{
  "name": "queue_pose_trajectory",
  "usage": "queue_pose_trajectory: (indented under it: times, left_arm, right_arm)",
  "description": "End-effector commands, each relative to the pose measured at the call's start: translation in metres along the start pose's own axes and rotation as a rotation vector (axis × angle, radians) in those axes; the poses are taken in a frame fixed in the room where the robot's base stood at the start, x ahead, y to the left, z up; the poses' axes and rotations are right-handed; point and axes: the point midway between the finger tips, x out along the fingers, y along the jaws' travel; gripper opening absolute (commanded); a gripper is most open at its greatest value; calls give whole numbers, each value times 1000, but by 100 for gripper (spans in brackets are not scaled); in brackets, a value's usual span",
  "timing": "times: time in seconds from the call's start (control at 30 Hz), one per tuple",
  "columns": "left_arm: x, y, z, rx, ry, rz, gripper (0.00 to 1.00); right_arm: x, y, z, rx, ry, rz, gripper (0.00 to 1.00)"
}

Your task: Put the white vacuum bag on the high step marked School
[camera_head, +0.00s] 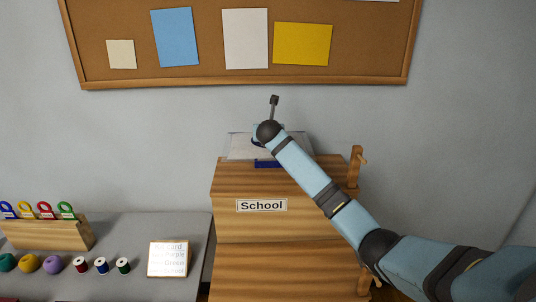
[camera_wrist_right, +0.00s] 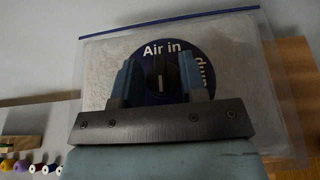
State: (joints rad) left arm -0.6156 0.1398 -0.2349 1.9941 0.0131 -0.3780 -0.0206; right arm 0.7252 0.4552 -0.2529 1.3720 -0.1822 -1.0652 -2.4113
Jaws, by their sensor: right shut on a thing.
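The white vacuum bag (camera_head: 240,148) shows at the top of the wooden high step (camera_head: 228,180), partly hidden by my right arm. The step's front bears the School label (camera_head: 262,205). In the right wrist view the bag (camera_wrist_right: 112,72) is clear with a pale filling, a blue strip along one edge and a dark blue round label. My right gripper (camera_wrist_right: 160,82) is shut on the bag at that round label. In the head view its fingers are hidden behind the wrist. I cannot tell whether the bag touches the step.
A lower wooden step (camera_head: 260,265) is in front. A wooden post (camera_head: 355,168) stands at the right side. A grey table (camera_head: 125,225) at left holds a clip rack (camera_head: 45,235), yarn, spools and a card (camera_head: 168,259). A cork board (camera_head: 245,75) hangs behind.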

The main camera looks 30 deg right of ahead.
Motion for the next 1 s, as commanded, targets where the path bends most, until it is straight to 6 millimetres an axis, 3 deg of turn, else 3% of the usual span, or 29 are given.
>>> queue_pose_trajectory:
  times: [0.1,0.37,0.6,0.97,1.0]
  left_arm:
    - [0,0,0,0,0,0,58]
    - [0,0,0,0,0,-1,58]
    - [1,0,1,0,0,-1,58]
    - [0,0,-2,0,1,-1,58]
    - [0,0,-1,0,1,-1,58]
  right_arm:
    - [9,0,-21,0,0,1,0]
    - [16,0,-40,0,-1,1,0]
    - [29,0,-71,1,-1,1,0]
    - [31,0,-74,-1,-2,0,0]
    - [31,0,-74,0,-1,0,48]
